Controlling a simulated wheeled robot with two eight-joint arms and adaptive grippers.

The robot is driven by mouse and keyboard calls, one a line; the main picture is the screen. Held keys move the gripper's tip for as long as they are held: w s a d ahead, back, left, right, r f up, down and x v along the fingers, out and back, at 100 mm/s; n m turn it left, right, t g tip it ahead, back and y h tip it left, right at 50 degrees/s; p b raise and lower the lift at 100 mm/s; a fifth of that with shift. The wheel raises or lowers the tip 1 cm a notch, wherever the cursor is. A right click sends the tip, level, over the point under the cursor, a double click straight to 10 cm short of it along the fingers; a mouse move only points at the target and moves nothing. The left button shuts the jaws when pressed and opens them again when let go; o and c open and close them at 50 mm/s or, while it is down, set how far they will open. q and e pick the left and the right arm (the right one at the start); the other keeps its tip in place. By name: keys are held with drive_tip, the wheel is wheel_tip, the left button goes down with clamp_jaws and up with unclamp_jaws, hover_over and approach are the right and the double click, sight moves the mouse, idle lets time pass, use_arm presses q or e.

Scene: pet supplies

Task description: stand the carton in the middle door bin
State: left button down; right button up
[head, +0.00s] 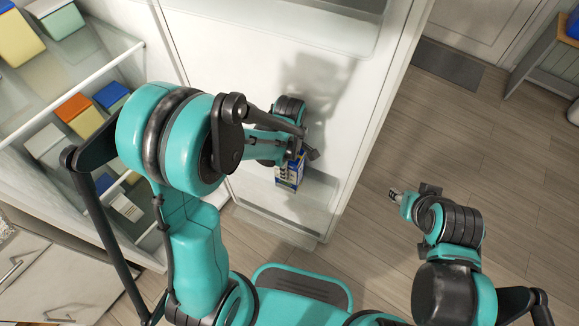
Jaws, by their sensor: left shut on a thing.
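A small blue, white and yellow carton (289,176) hangs in my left gripper (292,154), which is shut on its upper part, close to the inner face of the open white fridge door. The carton looks roughly upright. Its lower end shows over a clear door bin (322,192); whether it touches the bin I cannot tell. Another clear bin (300,38) sits higher on the door. Which bin is the middle one is not certain, as my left arm hides part of the door. My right gripper (401,197) is over the floor, away from the door; its jaws are too small to read.
Fridge shelves at the left hold several boxes, among them an orange one (73,107) and a blue one (111,96). A white rail (100,75) edges a shelf. Wooden floor (500,190) to the right is mostly clear, with a dark mat (447,65) farther back.

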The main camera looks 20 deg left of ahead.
use_arm(q)
drive_tip(key=shift+r, duration=0.15)
drive_tip(key=c, duration=0.9)
unclamp_jaws()
